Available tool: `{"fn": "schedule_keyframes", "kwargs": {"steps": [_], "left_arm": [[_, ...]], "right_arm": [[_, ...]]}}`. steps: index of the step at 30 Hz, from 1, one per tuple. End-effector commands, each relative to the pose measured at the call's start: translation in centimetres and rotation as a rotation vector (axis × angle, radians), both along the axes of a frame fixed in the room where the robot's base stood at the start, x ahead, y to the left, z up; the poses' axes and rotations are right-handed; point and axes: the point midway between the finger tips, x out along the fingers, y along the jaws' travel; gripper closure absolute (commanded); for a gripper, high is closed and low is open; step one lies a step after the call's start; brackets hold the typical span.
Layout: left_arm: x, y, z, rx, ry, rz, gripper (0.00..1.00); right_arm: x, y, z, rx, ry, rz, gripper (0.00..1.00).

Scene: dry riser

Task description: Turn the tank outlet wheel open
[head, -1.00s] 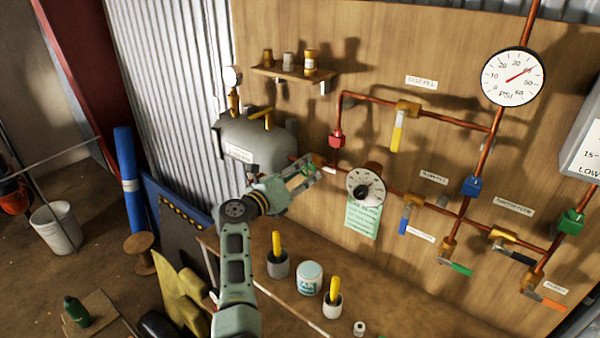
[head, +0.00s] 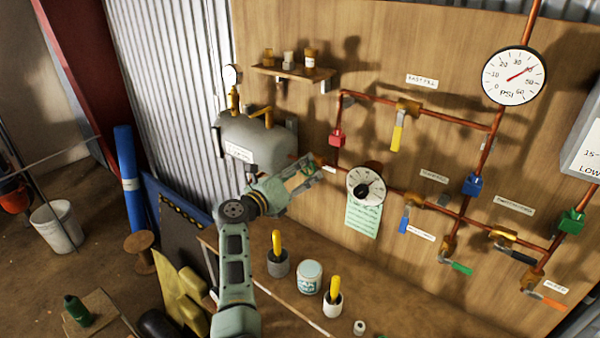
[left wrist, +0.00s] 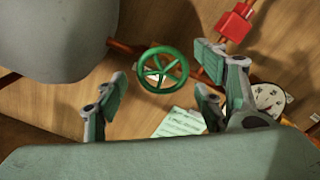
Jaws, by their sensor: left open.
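The tank outlet wheel (left wrist: 164,70) is a green spoked handwheel on the copper pipe beside the grey tank. In the left wrist view it lies ahead of my left gripper (left wrist: 157,98), between and beyond the spread fingers. The fingers look apart from the wheel. In the head view my left gripper (head: 305,178) is at the pipe just right of the grey tank (head: 262,143) and hides most of the wheel. My left gripper is open and empty. My right gripper does not show.
A round dial (head: 365,185) with a black knob and a green note (head: 363,217) are close right of the gripper. A red fitting (head: 337,138) is above it. Below, the bench holds cups with yellow handles and a white tin (head: 309,277). Colored valves fill the board's right.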

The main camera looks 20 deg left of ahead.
Motion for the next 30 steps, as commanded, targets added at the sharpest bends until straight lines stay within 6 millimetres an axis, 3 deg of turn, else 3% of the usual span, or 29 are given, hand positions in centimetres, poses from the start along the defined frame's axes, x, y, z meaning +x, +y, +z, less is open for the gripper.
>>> {"fn": "schedule_keyframes", "kwargs": {"steps": [15, 30], "left_arm": [[-6.2, 2.2, -0.2, -0.001, 0.003, 0.001, 0.37], [-6.6, 2.5, -0.3, 0.041, -0.013, 0.0, 0.36]], "right_arm": [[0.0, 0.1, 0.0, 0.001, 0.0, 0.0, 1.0], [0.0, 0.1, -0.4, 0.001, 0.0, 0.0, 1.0]]}}
